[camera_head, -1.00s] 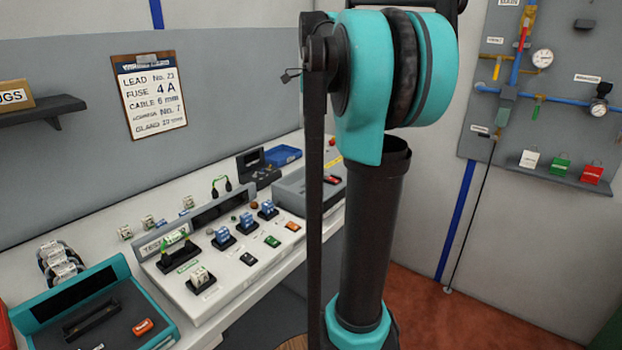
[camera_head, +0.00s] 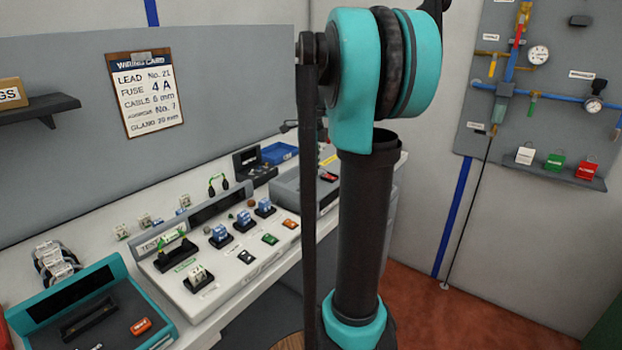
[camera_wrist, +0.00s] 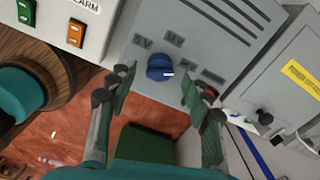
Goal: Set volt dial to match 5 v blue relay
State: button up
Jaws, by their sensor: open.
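A blue round dial (camera_wrist: 160,67) sits on a grey panel (camera_wrist: 150,18) in the wrist view. Its white mark points right. Printed labels curve above it; the left one ends in V, but I cannot read them all surely. My gripper (camera_wrist: 162,86) is open, with one finger left and one right of the dial in the picture, holding nothing. I cannot tell its exact distance from the dial. In the head view, several blue relays, one of them the middle blue relay (camera_head: 241,215), stand on the test bench unit; their voltage markings are too small to read.
A wiring card (camera_head: 146,92) hangs on the back wall. A teal-edged tray (camera_head: 95,318) is at the lower left. A green switch (camera_wrist: 77,33) and orange switch lie left of the dial. A red connector (camera_wrist: 188,92) is partly hidden by the right finger.

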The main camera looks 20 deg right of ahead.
jog(key=shift+f, duration=1.05)
jog(key=c, duration=1.1)
